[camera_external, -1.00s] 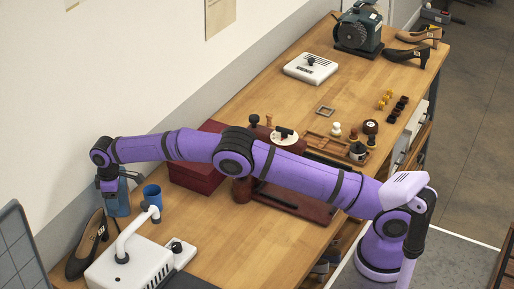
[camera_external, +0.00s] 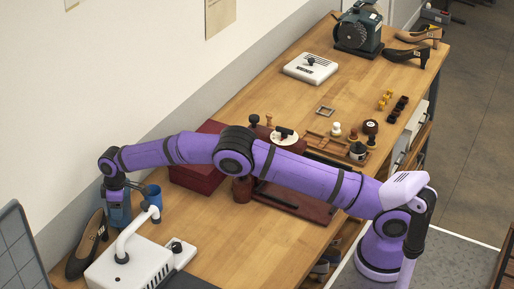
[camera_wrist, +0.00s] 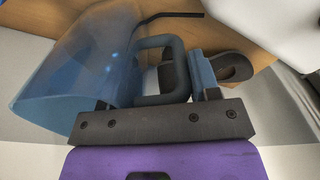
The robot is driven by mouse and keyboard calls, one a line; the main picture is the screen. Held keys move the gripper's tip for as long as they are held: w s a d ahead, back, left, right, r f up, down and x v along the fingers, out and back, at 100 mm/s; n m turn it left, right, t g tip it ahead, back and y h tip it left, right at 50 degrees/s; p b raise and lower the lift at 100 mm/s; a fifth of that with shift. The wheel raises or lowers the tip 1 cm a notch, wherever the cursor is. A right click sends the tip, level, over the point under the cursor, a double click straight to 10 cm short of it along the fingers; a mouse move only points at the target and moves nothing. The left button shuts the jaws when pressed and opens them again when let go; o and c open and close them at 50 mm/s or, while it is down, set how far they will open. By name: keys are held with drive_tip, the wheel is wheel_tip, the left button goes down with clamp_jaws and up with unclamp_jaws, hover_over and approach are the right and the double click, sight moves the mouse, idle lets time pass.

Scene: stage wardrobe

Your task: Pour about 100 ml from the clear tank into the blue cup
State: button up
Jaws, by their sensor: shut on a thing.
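My gripper (camera_wrist: 165,78) is shut on the handle of the clear tank (camera_wrist: 75,72), a bluish see-through vessel that fills the left of the wrist view. In the external view the tank (camera_external: 118,212) hangs below my gripper (camera_external: 114,190) at the left end of the bench, looking roughly upright. The blue cup (camera_external: 153,194) stands just right of the tank, behind the white pipe of the machine, which partly covers it. I cannot make out the liquid level, or whether the tank touches the bench.
A white machine with a bent pipe (camera_external: 127,238) stands in front of the tank. A dark high-heeled shoe (camera_external: 84,250) is close at its left. A dark red box (camera_external: 194,178) lies right of the cup, under my arm.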

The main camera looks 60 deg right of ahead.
drive_tip(key=shift+s+d+r+y, duration=0.15)
drive_tip(key=shift+d+r+y, duration=0.2)
drive_tip(key=shift+r+y, duration=0.15)
wheel_tip(320, 180, up, 9)
drive_tip(key=d+t+y, duration=0.1)
drive_tip(key=d+y, duration=0.1)
drive_tip(key=s+d+f+t+y, duration=0.2)
drive_tip(key=d+f+t+y, duration=0.1)
drive_tip(key=y, duration=0.4)
drive_tip(key=shift+s+d+f+t+y, duration=0.3)
drive_tip(key=shift+s+d+f+y, duration=0.1)
drive_tip(key=shift+f, duration=0.3)
drive_tip(key=shift+a, duration=0.2)
drive_tip(key=shift+s+d+f+t+y, duration=0.25)
drive_tip(key=shift+d+t+y, duration=0.05)
drive_tip(key=shift+y, duration=0.4)
drive_tip(key=shift+d+r+y, duration=0.1)
drive_tip(key=shift+r+y, duration=0.05)
drive_tip(key=shift+y, duration=0.15)
idle(1.0)
